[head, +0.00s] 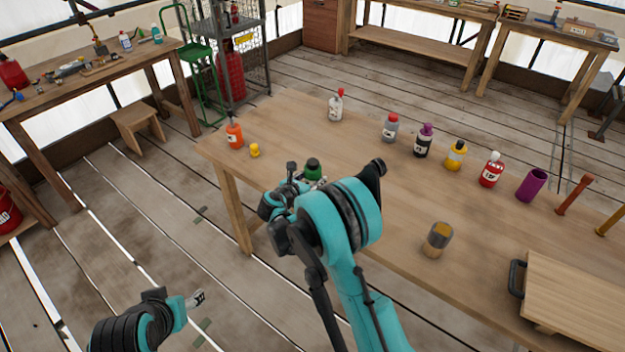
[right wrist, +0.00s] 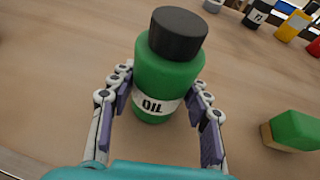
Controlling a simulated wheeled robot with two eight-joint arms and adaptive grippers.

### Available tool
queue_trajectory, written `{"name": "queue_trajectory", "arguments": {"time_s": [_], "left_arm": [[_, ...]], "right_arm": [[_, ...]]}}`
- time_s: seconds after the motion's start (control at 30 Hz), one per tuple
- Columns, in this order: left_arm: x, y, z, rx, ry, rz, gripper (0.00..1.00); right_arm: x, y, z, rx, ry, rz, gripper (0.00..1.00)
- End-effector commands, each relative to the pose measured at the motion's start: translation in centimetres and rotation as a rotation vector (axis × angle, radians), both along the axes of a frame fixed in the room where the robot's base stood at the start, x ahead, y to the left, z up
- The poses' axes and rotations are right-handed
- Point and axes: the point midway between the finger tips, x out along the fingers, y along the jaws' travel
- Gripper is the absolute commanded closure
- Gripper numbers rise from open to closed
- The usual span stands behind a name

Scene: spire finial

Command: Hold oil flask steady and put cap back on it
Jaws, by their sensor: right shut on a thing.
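The green oil flask (right wrist: 165,78), with a white band reading OIL, stands on the wooden table (head: 400,190). A wide black cap (right wrist: 178,34) sits on its top in the right wrist view; whether it is fully seated I cannot tell. In the head view the flask (head: 313,172) is partly hidden by my right arm. My right gripper (right wrist: 164,112) is shut on the flask's lower body, one finger on each side. My left gripper (head: 196,298) is low at the left over the floor, away from the table and empty; its finger opening is too small to judge.
A green block with a tan underside (right wrist: 294,131) lies right of the flask. An orange bottle (head: 234,135) and small yellow piece (head: 254,150) stand at the table's left end. Several bottles, like the red one (head: 491,171), line the far side.

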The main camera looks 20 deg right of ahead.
Motion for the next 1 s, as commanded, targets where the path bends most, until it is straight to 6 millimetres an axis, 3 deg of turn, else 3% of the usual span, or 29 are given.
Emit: {"name": "queue_trajectory", "arguments": {"time_s": [0.13, 0.17, 0.23, 0.63, 1.0], "left_arm": [[0.0, 0.0, -0.4, 0.000, 0.000, 0.000, 0.44], [0.0, 0.0, -0.4, 0.000, 0.000, 0.000, 0.44], [0.0, 0.0, -0.3, 0.000, 0.000, 0.000, 0.44], [0.0, 0.0, 0.3, 0.000, 0.000, 0.000, 0.44], [0.0, 0.0, 2.5, 0.000, 0.000, 0.000, 0.44]], "right_arm": [[0.0, 0.0, -0.4, 0.000, 0.000, 0.000, 1.00], [0.0, 0.0, -0.4, 0.000, 0.000, 0.000, 0.47], [0.0, 0.0, -0.3, 0.000, 0.000, 0.000, 0.32], [-0.1, 0.1, 0.3, 0.000, 0.000, 0.001, 0.32], [-5.1, 4.9, 3.2, -0.001, 0.000, 0.004, 0.32]]}}
